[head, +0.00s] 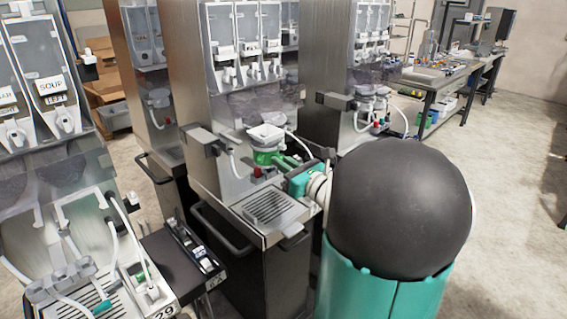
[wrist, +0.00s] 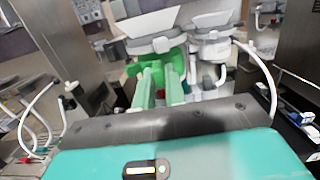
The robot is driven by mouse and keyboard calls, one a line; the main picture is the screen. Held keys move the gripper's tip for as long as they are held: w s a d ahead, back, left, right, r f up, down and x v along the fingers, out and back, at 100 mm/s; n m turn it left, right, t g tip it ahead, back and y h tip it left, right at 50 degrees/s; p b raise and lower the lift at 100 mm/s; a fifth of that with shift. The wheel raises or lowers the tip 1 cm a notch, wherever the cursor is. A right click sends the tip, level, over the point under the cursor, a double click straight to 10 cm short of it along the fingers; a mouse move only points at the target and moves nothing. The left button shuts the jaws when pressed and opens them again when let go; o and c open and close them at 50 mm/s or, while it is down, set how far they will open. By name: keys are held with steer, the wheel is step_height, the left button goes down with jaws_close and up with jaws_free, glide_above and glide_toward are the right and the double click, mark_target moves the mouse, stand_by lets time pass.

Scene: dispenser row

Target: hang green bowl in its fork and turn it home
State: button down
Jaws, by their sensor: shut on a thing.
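The green bowl (head: 264,157) is at the middle dispenser, just under a white funnel-shaped outlet (head: 266,134). In the wrist view the bowl (wrist: 180,58) is partly hidden behind the fingers and below the white outlet (wrist: 150,42). My gripper (head: 281,162) reaches it from the right and is shut on it. In the wrist view my gripper (wrist: 160,86) has its two pale green fingers pointing forward to the bowl. The fork is not clearly distinguishable; I cannot tell whether the bowl sits in it or how it is turned.
A drip grate (head: 270,207) lies below the bowl. White hoses hang near the outlet on both sides in the wrist view. A workbench (head: 440,73) is at the back right.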

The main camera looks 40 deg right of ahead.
mark_target(273, 166)
steer(key=shift+w+a, duration=0.1)
steer(key=shift+w, duration=1.9)
steer(key=shift+w, duration=0.2)
steer(key=shift+w, duration=1.25)
steer(key=shift+w, duration=0.15)
steer(key=shift+w, duration=1.35)
steer(key=shift+w, duration=0.1)
steer(key=shift+a, duration=0.1)
